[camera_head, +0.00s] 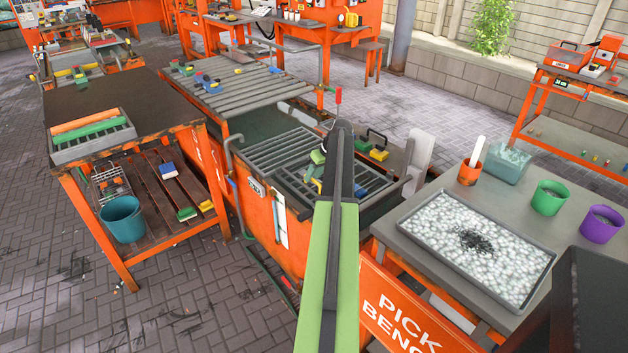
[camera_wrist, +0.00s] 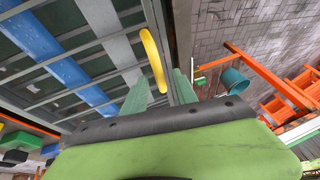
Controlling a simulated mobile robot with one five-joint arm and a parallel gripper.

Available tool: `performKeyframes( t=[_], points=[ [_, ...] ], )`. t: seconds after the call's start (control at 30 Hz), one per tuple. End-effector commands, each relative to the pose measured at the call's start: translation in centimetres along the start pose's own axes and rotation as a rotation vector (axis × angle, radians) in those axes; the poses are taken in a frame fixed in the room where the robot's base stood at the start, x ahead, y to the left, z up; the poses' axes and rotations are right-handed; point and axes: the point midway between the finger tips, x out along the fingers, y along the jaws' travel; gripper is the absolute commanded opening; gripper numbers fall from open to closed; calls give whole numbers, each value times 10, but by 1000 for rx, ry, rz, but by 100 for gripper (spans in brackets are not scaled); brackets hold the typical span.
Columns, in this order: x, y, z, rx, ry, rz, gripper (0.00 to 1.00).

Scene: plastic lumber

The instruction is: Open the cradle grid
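A barred metal grid, which I take to be the cradle grid (camera_head: 300,187), lies in the orange machine in the head view, partly hidden by my arm. In the wrist view the grid's bars (camera_wrist: 75,48) run over blue and grey planks (camera_wrist: 68,72), and the grid looks closed over them. A yellow curved handle (camera_wrist: 153,60) stands at the grid's edge. My gripper (camera_wrist: 163,75) is open, with one green finger on each side of the handle's lower end in the picture. I cannot tell whether it touches.
A red-tipped lever (camera_head: 338,95) rises behind the grid. A slatted table (camera_head: 225,90) with coloured blocks stands behind. The pick bench (camera_head: 405,240) with a tray of pellets (camera_head: 430,215) is at right. A dark-topped table (camera_head: 120,95) stands at left, with open paving before it.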

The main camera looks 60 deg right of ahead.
Motion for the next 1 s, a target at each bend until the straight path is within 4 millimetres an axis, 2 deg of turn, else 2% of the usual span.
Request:
performKeyframes(
  t=[0.1, 0.37, 1.0],
  points=[
    [-1, 0, 0, 0, 0, 0, 33],
    [-1, 0, 0, 0, 0, 0, 0],
    [-2, 0, 0, 1, 0, 0, 0]
  ],
)
